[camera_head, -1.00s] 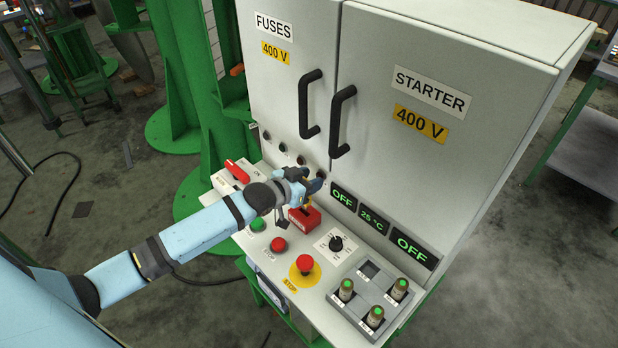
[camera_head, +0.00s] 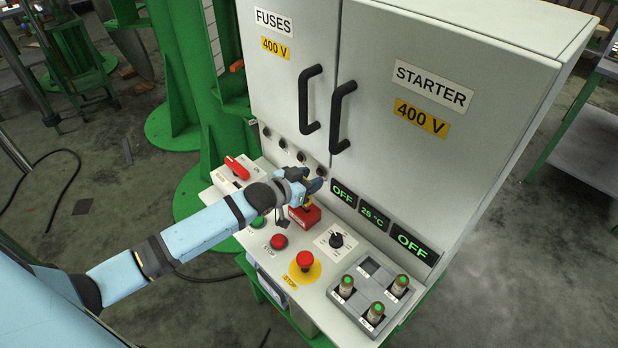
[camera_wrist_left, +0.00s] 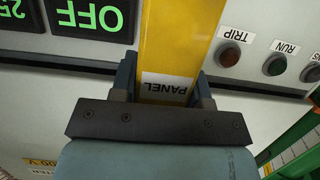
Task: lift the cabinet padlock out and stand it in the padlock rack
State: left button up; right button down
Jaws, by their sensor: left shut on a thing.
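My left gripper (camera_head: 310,190) is shut on a yellow padlock (camera_head: 307,203) above the sloping control panel. In the left wrist view the padlock (camera_wrist_left: 167,45) is a wide yellow body with a PANEL label, gripped between the two fingers. A red block (camera_head: 304,219), which looks like the padlock rack, is directly below the gripper. The padlock's lower end is at the block's top, and I cannot tell whether it is inside or just above it. My right gripper is not in view.
The grey cabinet (camera_head: 390,170) with black handles rises close behind the gripper. Nearby on the panel are a red rotary switch (camera_head: 237,168), a red stop button (camera_head: 305,260), a black knob (camera_head: 336,240) and a grey tray (camera_head: 373,297) with three green-topped cylinders.

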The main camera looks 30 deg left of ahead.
pick_arm(q)
jog(key=shift+f+b, duration=0.6)
jog(key=shift+f, duration=0.95)
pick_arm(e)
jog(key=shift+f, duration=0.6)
pick_arm(q)
jog(key=o, duration=1.1)
jog(key=shift+s, duration=0.15)
jog(key=p+v, duration=0.1)
jog(key=v, duration=1.2)
jog(key=shift+s+a+r, duration=0.1)
jog(key=shift+s+r, duration=0.05)
jog(key=shift+s, duration=0.15)
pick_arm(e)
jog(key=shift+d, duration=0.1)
